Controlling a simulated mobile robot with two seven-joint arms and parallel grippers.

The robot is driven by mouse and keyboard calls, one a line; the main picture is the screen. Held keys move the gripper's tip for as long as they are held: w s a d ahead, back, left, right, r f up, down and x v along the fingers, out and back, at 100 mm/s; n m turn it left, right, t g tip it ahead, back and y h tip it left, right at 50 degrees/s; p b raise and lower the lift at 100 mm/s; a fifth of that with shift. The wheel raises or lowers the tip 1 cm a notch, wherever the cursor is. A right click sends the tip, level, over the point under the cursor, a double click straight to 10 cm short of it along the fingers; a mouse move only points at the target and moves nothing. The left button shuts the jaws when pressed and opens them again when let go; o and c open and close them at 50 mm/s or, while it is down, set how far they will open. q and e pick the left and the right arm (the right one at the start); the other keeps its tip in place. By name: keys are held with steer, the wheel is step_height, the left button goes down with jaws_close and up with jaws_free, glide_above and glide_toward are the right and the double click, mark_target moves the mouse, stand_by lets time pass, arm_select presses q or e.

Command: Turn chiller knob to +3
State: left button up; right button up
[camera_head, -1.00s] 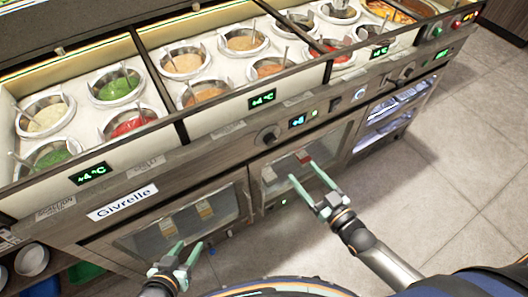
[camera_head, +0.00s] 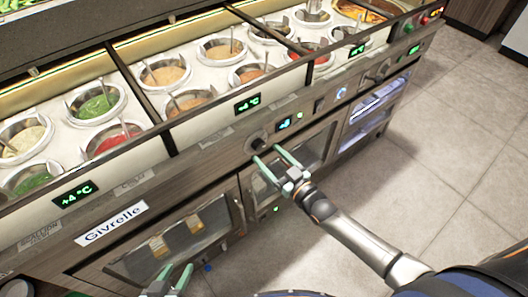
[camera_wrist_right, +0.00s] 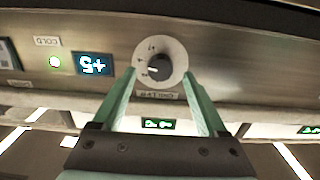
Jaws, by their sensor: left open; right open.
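The chiller knob (camera_head: 258,140) is a round dial on the counter's front panel. In the right wrist view the knob (camera_wrist_right: 160,64) shows a pale ring with marks and a dark centre with a white pointer. My right gripper (camera_head: 267,153) is open and empty, its green fingers pointing at the knob. In the wrist view its fingertips (camera_wrist_right: 159,73) lie either side of the knob; contact cannot be told. A lit display (camera_wrist_right: 94,66) beside the knob appears upside down and seems to read +5. My left gripper (camera_head: 172,280) is open at the bottom edge, partly cut off.
Sauce wells (camera_head: 164,74) with ladles fill the counter top above the panel. Another knob (camera_head: 378,72) sits further right on the panel. Glass doors (camera_head: 175,245) with handles lie below. The tiled floor (camera_head: 440,150) at right is clear.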

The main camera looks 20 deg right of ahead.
mark_target(259, 145)
steer(key=shift+x, duration=1.3)
steer(key=shift+c, duration=0.3)
jaws_close()
